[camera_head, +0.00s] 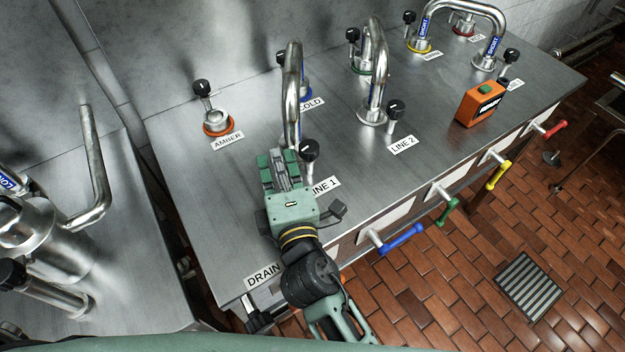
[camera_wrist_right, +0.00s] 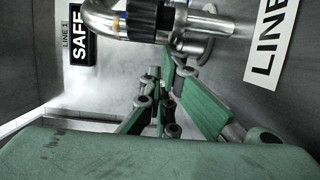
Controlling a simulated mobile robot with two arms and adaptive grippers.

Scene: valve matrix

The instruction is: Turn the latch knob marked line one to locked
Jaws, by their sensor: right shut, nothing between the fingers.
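The line one latch knob (camera_head: 309,150) is black with a white pointer line and stands on a metal stem behind the LINE 1 label (camera_head: 326,186) on the steel counter. My right gripper (camera_head: 278,158) is shut and empty, just left of the knob, with a small gap between them in the head view. It stands in front of the foot of a curved chrome pipe (camera_head: 292,85). In the right wrist view the green fingers (camera_wrist_right: 172,100) are below a dark cylindrical part (camera_wrist_right: 150,14) by a pipe; I cannot tell whether they touch. A SAFE sign (camera_wrist_right: 82,35) shows there. My left gripper is out of view.
The LINE 2 knob (camera_head: 396,108) and more chrome pipes stand to the right. The AMBER knob (camera_head: 202,88) is to the left. An orange box with a green button (camera_head: 480,103) sits at the right. Coloured handles, including a blue one (camera_head: 401,240), jut from the counter's front.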

